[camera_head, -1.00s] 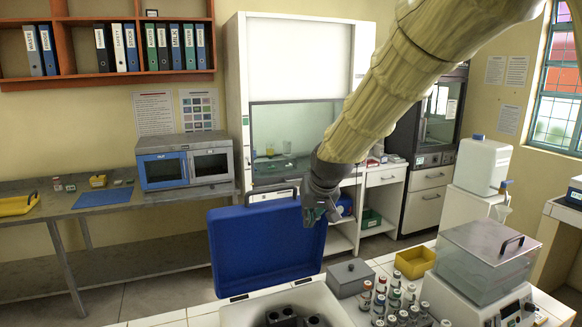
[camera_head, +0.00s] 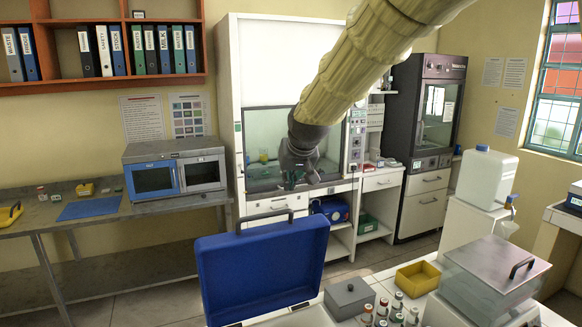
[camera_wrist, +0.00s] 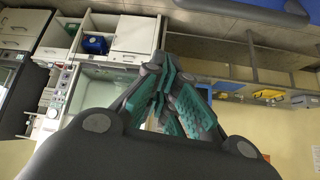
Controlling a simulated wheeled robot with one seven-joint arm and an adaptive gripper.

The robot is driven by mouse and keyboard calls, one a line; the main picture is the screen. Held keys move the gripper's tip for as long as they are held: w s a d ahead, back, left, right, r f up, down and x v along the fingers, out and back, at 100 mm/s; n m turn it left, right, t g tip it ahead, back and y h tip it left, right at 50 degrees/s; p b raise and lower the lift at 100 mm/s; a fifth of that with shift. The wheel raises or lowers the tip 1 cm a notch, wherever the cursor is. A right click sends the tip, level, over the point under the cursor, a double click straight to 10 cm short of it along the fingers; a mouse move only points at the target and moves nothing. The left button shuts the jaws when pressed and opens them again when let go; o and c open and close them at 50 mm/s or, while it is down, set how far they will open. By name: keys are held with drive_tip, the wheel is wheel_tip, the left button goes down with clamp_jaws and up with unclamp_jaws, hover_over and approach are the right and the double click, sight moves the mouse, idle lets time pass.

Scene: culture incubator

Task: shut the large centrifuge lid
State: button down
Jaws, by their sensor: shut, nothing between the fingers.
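The large centrifuge lid (camera_head: 262,272) is a blue panel standing raised and open at the front of the head view, with a dark handle (camera_head: 264,217) on its upper edge. Only a sliver of the pale centrifuge body shows below it at the bottom edge. My gripper (camera_head: 290,184) is above and beyond the lid's upper right part in the picture, apart from it. In the wrist view my green-padded fingers (camera_wrist: 176,103) are together and empty. A blue surface (camera_wrist: 245,10) at the top of that view looks like part of the lid.
A grey box (camera_head: 349,298), a yellow bin (camera_head: 417,277), several capped vials (camera_head: 396,304) and a clear-sided device (camera_head: 492,272) stand right of the lid. A fume hood (camera_head: 285,60) is behind my gripper. A microwave-like appliance (camera_head: 175,168) sits on the left bench.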

drive_tip(key=f+p, duration=0.2)
drive_tip(key=s+f+p, duration=0.1)
drive_tip(key=f+p, duration=0.1)
drive_tip(key=shift+a, duration=0.15)
drive_tip(key=shift+s+f, duration=0.1)
drive_tip(key=shift+s, duration=0.05)
drive_tip(key=shift+f, duration=0.2)
idle(0.4)
